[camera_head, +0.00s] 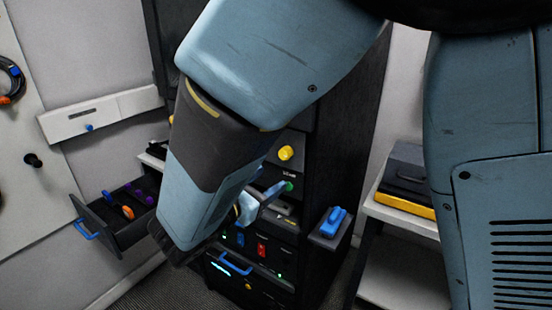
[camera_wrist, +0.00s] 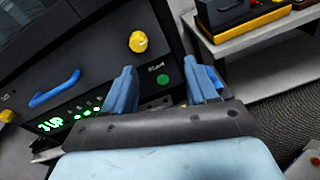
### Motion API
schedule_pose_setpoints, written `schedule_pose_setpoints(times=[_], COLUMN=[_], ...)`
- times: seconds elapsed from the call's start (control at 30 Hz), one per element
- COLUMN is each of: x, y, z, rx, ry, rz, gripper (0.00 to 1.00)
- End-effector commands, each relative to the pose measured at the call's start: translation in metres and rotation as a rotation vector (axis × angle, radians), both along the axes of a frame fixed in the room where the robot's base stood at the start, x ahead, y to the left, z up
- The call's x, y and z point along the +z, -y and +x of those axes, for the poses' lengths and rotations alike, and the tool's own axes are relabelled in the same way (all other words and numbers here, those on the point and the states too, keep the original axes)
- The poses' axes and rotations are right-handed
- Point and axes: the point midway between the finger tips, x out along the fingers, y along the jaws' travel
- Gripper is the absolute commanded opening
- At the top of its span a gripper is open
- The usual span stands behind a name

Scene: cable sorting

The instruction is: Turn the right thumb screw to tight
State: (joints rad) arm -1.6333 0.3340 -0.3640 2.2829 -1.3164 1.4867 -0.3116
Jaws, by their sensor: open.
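The right thumb screw is a yellow knob on the dark rack's front. In the head view it (camera_head: 285,153) sits above and right of my gripper (camera_head: 262,200). In the wrist view the knob (camera_wrist: 138,41) stands just beyond the left fingertip of my gripper (camera_wrist: 165,74). My blue fingers are spread apart with nothing between them. They appear clear of the knob. Another yellow knob (camera_wrist: 7,115) shows at the wrist view's left edge. I cannot tell how tight the right screw is.
A blue handle (camera_wrist: 55,90) and a green button (camera_wrist: 163,77) are on the rack front. An open drawer (camera_head: 120,215) juts out at left. A small shelf with a blue object (camera_head: 333,222) sticks out at right. A side bench (camera_head: 405,218) holds black and yellow cases.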

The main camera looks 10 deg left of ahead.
Motion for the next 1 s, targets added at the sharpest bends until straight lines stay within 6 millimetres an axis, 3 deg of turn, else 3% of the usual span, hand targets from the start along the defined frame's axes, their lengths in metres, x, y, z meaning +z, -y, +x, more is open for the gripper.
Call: schedule_pose_setpoints(times=[0.13,0.37,1.0], x=[-0.002,-0.002,-0.002], y=[-0.027,-0.033,0.004], z=[-0.016,-0.014,0.084], rx=[0.081,0.107,0.104], ry=[0.044,0.063,0.062], rz=[-0.062,-0.083,-0.083], gripper=[0.57,0.57,0.57])
